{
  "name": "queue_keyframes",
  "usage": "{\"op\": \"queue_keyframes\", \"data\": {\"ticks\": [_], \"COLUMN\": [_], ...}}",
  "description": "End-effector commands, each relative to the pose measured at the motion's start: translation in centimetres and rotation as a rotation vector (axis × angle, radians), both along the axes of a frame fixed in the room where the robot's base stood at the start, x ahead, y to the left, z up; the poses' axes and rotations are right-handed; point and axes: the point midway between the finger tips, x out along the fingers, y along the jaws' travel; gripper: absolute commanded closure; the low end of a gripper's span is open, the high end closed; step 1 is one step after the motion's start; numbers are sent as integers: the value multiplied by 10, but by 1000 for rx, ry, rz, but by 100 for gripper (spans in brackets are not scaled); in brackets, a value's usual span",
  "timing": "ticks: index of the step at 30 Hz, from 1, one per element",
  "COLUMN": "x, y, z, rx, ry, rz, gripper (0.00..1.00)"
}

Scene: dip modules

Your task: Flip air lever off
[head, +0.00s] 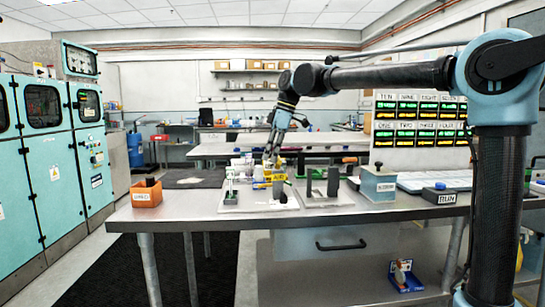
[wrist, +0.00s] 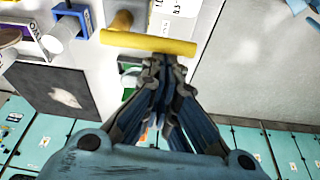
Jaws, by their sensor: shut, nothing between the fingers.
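A yellow T-shaped handle, which looks like the air lever (wrist: 125,40), lies across the top middle of the wrist view. Its stem runs up and left from the crossbar. In the head view, small yellow parts (head: 275,173) show on the bench under my gripper, but I cannot make out the lever's shape there. My gripper (wrist: 163,60) is shut and empty, with its fingertips right at the bar's lower edge. I cannot tell whether they touch it. In the head view my gripper (head: 270,156) points down over the bench's middle.
The metal bench (head: 180,215) carries an orange bin (head: 147,196) at left, a blue-grey block (head: 378,184) and a dark labelled box (head: 439,196) at right. A labelled sign board (head: 420,120) stands behind. Dark upright blocks (head: 333,182) stand just right of my gripper.

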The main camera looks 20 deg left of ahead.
Motion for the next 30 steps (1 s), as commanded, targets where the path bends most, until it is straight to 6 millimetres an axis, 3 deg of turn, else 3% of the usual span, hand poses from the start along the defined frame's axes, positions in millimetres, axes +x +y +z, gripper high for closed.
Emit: {"op": "queue_keyframes", "data": {"ticks": [8,19,24,30], "x": [-8,5,7,8], "y": [30,6,1,-2], "z": [-7,63,80,87], "rx": [1,0,0,1], "ry": [1,0,2,1], "rz": [-7,-11,-11,-11], "gripper": [100,100,100,100]}}
